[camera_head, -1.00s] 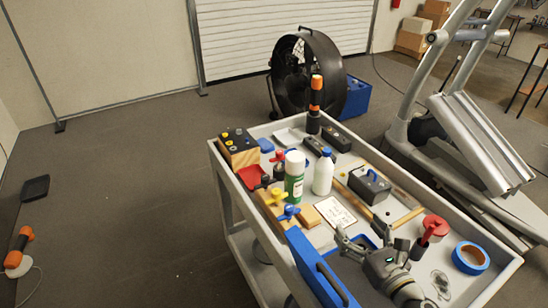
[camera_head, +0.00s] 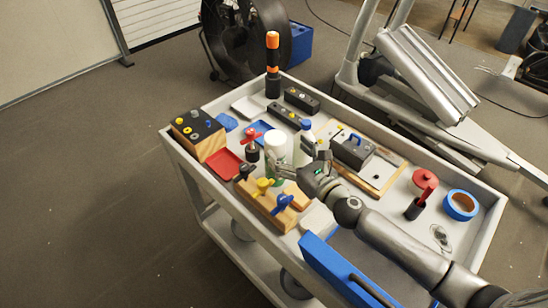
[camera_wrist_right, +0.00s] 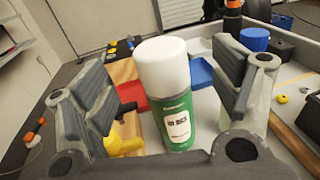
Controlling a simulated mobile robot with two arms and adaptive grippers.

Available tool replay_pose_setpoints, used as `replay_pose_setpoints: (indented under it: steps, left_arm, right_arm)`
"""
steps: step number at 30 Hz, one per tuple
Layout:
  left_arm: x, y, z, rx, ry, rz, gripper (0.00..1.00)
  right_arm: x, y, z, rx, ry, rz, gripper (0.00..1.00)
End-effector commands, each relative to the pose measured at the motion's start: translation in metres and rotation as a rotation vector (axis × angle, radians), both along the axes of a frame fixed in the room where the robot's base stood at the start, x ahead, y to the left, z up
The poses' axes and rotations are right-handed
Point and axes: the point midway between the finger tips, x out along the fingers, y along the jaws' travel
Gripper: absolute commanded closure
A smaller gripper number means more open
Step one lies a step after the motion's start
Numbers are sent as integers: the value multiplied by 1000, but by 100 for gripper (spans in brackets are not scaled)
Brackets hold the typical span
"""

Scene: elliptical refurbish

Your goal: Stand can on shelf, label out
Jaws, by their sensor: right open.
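The can is a green spray can with a white cap. It stands upright on the cart top (camera_head: 222,188), and its cap (camera_head: 275,142) shows in the head view. In the right wrist view the can (camera_wrist_right: 172,100) stands between the fingers, its white label patch facing the camera. My right gripper (camera_head: 295,163) is open around the can's near side. In the right wrist view its fingers (camera_wrist_right: 168,68) show gaps on both sides of the can. My left gripper is not in view.
A white bottle with a blue cap (camera_head: 306,126) stands close right of the can. Yellow and blue valves (camera_head: 284,201) on wood lie in front. A red tray (camera_head: 222,163) is left, with a red-topped item (camera_head: 251,145) nearby. The cart has a lower deck (camera_head: 240,248).

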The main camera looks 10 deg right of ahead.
Motion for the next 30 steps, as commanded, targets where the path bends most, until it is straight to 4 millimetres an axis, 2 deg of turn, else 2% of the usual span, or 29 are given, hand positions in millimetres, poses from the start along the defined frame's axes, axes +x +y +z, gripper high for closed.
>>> replay_pose_setpoints:
  steps: [8, 16, 25, 26, 30]
  left_arm:
    - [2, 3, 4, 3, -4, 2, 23]
    - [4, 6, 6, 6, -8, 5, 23]
    - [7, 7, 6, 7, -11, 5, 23]
    - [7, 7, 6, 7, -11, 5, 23]
    - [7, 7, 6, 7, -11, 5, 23]
  right_arm:
    - [21, 10, 0, 1, -2, 2, 17]
    - [54, 23, -3, 0, -2, 2, 17]
    - [59, 25, -4, -1, 0, 2, 17]
    - [59, 25, -4, -1, 0, 2, 18]
    - [59, 25, -4, -1, 0, 2, 36]
